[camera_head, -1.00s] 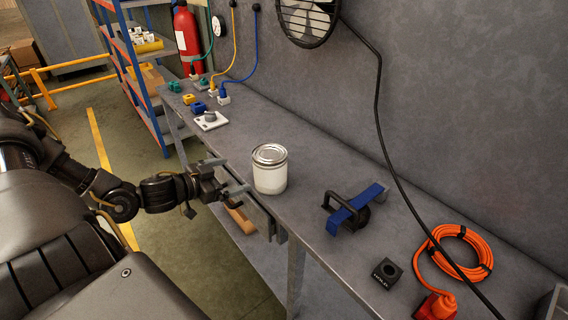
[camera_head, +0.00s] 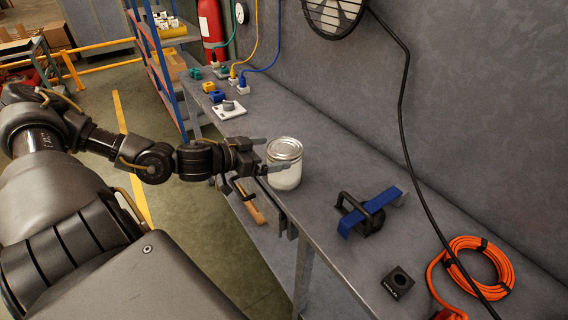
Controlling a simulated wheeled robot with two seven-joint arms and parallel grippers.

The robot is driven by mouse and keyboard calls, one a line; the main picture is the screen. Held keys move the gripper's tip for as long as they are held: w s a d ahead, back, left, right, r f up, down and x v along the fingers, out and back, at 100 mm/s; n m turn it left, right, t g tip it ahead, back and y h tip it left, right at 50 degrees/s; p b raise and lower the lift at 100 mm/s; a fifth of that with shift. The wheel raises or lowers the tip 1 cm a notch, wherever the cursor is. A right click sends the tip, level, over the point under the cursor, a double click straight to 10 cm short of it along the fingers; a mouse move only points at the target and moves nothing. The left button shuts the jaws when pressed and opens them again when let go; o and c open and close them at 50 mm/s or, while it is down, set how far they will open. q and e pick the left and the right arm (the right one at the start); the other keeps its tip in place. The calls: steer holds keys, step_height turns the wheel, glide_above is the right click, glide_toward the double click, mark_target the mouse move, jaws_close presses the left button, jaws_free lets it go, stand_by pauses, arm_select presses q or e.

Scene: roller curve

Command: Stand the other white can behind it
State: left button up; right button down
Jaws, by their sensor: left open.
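One white can (camera_head: 285,172) with a silver lid stands upright on the grey workbench (camera_head: 335,150), near its front edge. My left gripper (camera_head: 272,155) is open at the can's left side. Its nearer finger overlaps the can's left side in the picture, and its farther finger points past the can's far left. I cannot tell whether either finger touches the can. I cannot make out a second matching can. My right gripper is not in view.
A blue-and-black clamp-like tool (camera_head: 368,213), a black block (camera_head: 397,283) and an orange cable coil (camera_head: 480,268) lie to the right. A white plate with a knob (camera_head: 229,110) lies farther back. The bench between plate and can is clear.

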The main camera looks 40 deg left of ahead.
mark_target(285, 151)
arm_select(q)
steer(key=shift+w, duration=0.1)
steer(key=p+x, duration=0.1)
steer(key=x, duration=0.3)
steer(key=shift+d, duration=0.15)
steer(key=shift+w+d+f, duration=0.15)
steer(key=shift+w+f, duration=0.15)
steer(key=shift+w, duration=0.15)
steer(key=shift+c, duration=0.4)
steer(key=c, duration=0.9)
steer(key=shift+c, duration=0.2)
steer(key=shift+r, duration=0.15)
